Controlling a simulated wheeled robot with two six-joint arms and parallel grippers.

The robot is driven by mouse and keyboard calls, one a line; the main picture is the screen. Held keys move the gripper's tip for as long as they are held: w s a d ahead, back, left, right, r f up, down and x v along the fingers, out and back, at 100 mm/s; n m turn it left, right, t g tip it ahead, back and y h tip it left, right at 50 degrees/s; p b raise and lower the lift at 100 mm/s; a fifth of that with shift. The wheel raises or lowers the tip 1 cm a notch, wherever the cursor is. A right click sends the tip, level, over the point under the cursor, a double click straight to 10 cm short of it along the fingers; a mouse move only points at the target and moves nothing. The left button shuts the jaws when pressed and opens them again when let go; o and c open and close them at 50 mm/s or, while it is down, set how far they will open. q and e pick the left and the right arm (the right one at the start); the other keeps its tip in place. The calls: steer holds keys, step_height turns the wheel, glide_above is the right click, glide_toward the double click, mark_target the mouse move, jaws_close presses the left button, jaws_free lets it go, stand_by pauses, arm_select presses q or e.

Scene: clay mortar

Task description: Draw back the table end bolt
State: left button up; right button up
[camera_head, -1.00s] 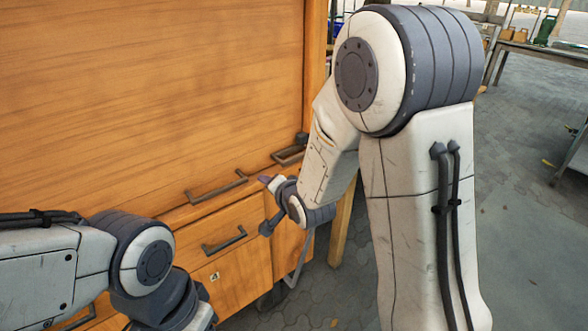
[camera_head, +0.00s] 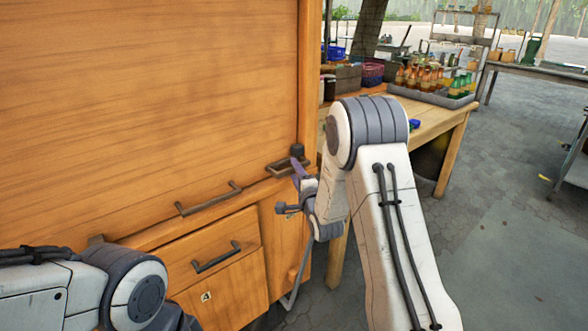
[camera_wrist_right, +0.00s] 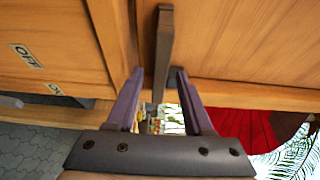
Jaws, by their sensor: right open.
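The table end bolt (camera_head: 284,166) is a dark metal fitting with a raised knob at the right end of the wooden cabinet's ledge. In the right wrist view a dark bar (camera_wrist_right: 164,45), which looks like part of it, stands between the finger lines and reaches down near the fingertips. My right gripper (camera_head: 295,173) is at the bolt, partly overlapping it in the head view. Its two purple fingers (camera_wrist_right: 160,88) are open, one on each side of the bar, and I cannot tell whether they touch it. My left gripper is out of view; only my left arm shows.
The wooden cabinet (camera_head: 150,90) has a long handle (camera_head: 208,198) and a drawer with a handle (camera_head: 216,257). An OFF label (camera_wrist_right: 27,56) is on the wood. A table (camera_head: 440,120) with bottles (camera_head: 425,78) stands behind my right arm.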

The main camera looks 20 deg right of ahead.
steer(key=shift+w, duration=1.1)
jaws_close()
stand_by(0.7)
